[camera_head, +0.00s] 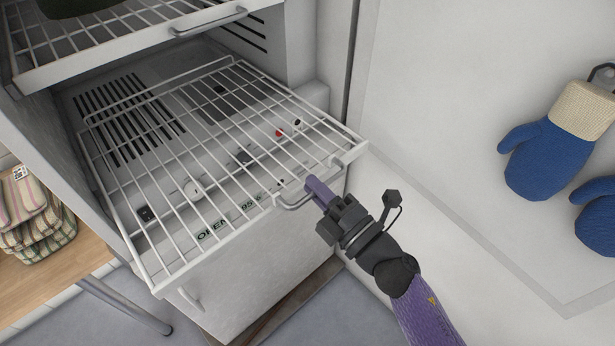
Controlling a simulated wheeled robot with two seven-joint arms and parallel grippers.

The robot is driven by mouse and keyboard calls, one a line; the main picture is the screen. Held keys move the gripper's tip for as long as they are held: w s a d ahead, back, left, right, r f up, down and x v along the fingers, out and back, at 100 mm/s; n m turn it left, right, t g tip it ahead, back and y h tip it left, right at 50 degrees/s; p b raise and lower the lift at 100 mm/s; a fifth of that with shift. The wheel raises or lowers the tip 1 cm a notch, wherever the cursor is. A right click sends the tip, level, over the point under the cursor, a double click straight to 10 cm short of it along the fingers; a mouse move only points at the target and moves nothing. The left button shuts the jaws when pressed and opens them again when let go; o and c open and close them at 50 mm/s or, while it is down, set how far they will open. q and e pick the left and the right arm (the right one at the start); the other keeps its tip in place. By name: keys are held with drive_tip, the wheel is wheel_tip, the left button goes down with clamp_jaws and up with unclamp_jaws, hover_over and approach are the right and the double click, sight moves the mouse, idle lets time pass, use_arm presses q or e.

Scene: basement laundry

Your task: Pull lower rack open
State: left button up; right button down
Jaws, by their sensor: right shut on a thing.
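The lower rack (215,150) is a white wire shelf that stands well out of the white cabinet, over a lower compartment with knobs and printed letters. A small metal handle (290,203) is on its front edge, right of the middle. My right gripper (315,191) is shut on this handle at its right part; the purple fingers cover some of it. My left gripper is not in view.
An upper rack (110,48) with its own handle (210,22) is above, with a dark thing on it. A wooden table (50,278) with folded striped cloths (35,220) is at left. Blue mittens (548,155) hang on the white wall at right.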

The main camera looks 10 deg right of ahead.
drive_tip(key=shift+s+d, duration=0.25)
drive_tip(key=shift+s, duration=0.1)
drive_tip(key=c, duration=1)
unclamp_jaws()
drive_tip(key=shift+w, duration=0.1)
drive_tip(key=v, duration=1)
drive_tip(key=s+d+f+m+g+h, duration=0.3)
drive_tip(key=f+m+h, duration=0.3)
drive_tip(key=f, duration=0.6)
drive_tip(key=s+d+f+m+g+h, duration=0.25)
drive_tip(key=f+m, duration=0.55)
drive_tip(key=f, duration=0.4)
drive_tip(key=s+f+m+g+h, duration=0.1)
drive_tip(key=s+f+m+g, duration=0.1)
drive_tip(key=s, duration=0.6)
drive_tip(key=s+d+f+m+g+h, duration=0.1)
drive_tip(key=s+f+m+g, duration=0.2)
drive_tip(key=s+f+g, duration=0.2)
drive_tip(key=s+f+m+g+h, duration=0.1)
drive_tip(key=s+f+m+g, duration=0.2)
drive_tip(key=s+f, duration=0.4)
drive_tip(key=shift+s+d+g, duration=0.2)
drive_tip(key=shift+s+g, duration=0.15)
drive_tip(key=shift+s, duration=0.7)
drive_tip(key=shift+s+d+g, duration=0.2)
drive_tip(key=shift+s+g, duration=0.1)
drive_tip(key=shift+s, duration=0.7)
